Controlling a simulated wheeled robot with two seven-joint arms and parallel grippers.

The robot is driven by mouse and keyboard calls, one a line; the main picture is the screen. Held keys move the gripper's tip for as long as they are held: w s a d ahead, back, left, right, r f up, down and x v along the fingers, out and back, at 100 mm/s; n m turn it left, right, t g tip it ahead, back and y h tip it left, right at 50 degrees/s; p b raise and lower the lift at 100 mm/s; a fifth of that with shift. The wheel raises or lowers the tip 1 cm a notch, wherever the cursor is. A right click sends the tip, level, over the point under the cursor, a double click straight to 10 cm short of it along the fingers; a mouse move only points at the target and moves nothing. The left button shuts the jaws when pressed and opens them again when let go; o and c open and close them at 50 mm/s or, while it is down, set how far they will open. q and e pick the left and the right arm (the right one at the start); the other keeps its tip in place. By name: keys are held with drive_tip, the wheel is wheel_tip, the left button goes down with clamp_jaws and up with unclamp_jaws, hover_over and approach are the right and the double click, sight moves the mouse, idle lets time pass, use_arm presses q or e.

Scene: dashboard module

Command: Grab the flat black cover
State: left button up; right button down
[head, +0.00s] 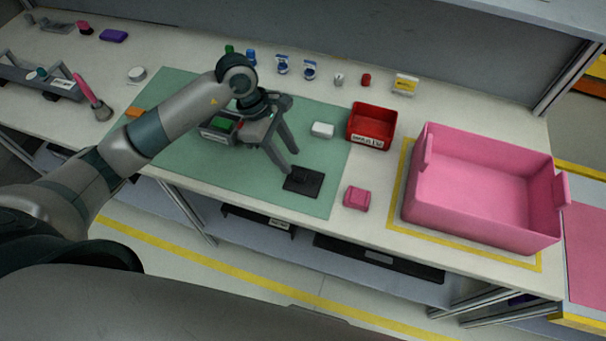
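The flat black cover (304,182) lies on the green mat (190,171) close to its front edge, with a small raised part on top. My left gripper (293,161) reaches in from the left over the mat. Its two fingers are spread apart, with nothing visible between them. The fingertips are just behind and above the cover; I cannot tell whether they touch it. A grey module (218,131) with a green part sits on the mat, partly hidden behind my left arm. My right gripper is not in view.
A small white box (322,130) and a red bin (372,125) stand right of the gripper. A pink block (356,197) lies right of the cover. A large pink crate (485,190) fills the table's right end. Small items line the back.

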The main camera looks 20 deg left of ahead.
sight(300, 174)
use_arm(q)
drive_tip(key=shift+d+f, duration=0.2)
drive_tip(key=shift+f, duration=0.25)
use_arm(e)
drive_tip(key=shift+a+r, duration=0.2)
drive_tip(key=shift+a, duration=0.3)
use_arm(q)
drive_tip(key=shift+s+d+f+p, duration=0.2)
drive_tip(key=shift+d+f+p, duration=0.25)
drive_tip(key=shift+p, duration=0.4)
drive_tip(key=shift+p+x, duration=0.7)
drive_tip(key=shift+x, duration=0.1)
drive_tip(key=shift+p+x, duration=0.35)
drive_tip(key=shift+x, duration=0.9)
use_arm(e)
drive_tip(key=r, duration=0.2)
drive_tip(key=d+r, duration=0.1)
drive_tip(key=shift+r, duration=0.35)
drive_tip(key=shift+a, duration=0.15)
use_arm(q)
clamp_jaws()
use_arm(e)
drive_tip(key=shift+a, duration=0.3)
